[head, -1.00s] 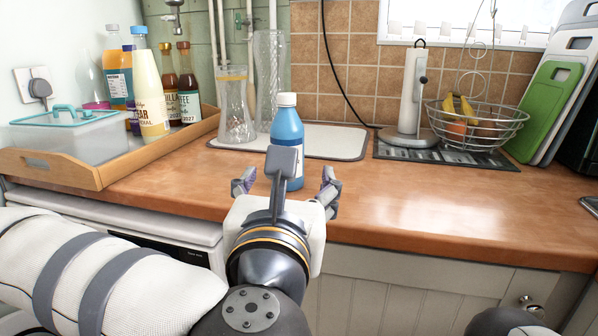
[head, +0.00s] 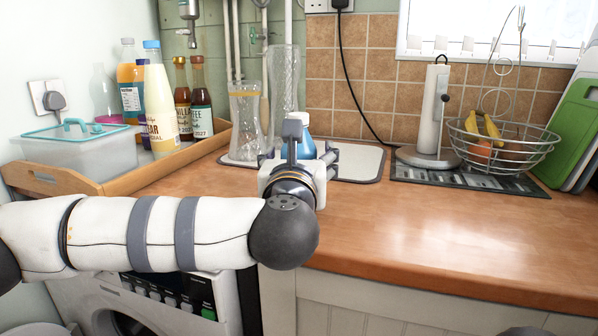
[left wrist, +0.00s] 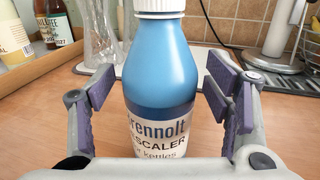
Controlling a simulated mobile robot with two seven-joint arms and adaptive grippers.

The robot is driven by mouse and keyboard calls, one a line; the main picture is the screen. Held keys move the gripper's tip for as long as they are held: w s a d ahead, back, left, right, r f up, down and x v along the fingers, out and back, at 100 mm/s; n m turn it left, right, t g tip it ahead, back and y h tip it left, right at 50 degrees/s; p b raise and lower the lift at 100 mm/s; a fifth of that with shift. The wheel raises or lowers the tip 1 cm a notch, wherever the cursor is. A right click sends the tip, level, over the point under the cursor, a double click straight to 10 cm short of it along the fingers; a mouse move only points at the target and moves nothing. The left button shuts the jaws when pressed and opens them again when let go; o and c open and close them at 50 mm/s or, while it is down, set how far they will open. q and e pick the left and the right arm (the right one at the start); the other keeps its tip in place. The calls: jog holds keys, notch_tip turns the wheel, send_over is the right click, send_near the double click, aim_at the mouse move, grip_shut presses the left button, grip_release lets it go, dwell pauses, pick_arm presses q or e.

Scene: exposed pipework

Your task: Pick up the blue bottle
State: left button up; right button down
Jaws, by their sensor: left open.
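The blue bottle (left wrist: 160,75) stands upright on the wooden counter, with a white cap and a label reading "DESCALER". In the left wrist view it stands between the two purple-padded fingers of my left gripper (left wrist: 163,105), with a gap on each side. The gripper is open. In the head view the left gripper (head: 299,154) is in front of the blue bottle (head: 307,143) and hides most of it. Only its upper part shows there. My right gripper is not in view.
Behind the bottle are a glass carafe (head: 246,120), a tall glass vase (head: 284,95) and a grey-edged mat (head: 352,163). A wooden tray (head: 140,180) with bottles and a lidded box stands left. A paper-towel holder (head: 432,115) and wire fruit basket (head: 505,150) stand right. The front-right counter is clear.

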pick_arm(q)
jog(key=c, duration=1.7)
